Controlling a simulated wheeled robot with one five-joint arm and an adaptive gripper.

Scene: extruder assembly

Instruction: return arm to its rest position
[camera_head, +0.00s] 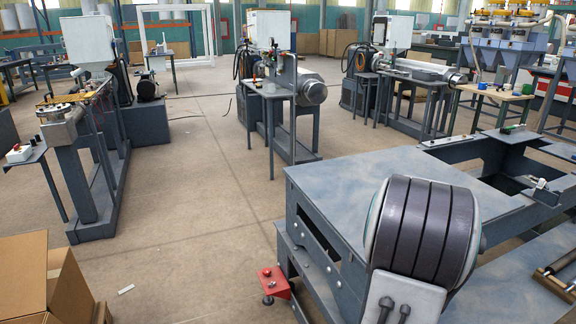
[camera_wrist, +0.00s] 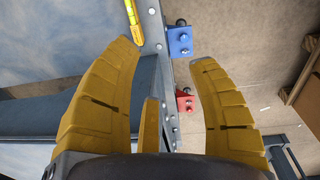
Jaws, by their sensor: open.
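My gripper (camera_wrist: 165,55) shows in the wrist view with its yellow curved fingers spread apart. The space between the fingers is empty, and nothing is held. Below the fingers lie a grey metal frame edge, a blue block (camera_wrist: 180,41) and a red block (camera_wrist: 185,101). I cannot tell how far the fingertips are from them. In the head view the gripper's fingers are not visible.
A grey steel frame with a flat top (camera_head: 335,178) fills the right front, with a red foot bracket (camera_head: 272,283) at its corner. Cardboard boxes (camera_head: 28,262) stand at front left. Extruder machines (camera_head: 285,100) stand further back.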

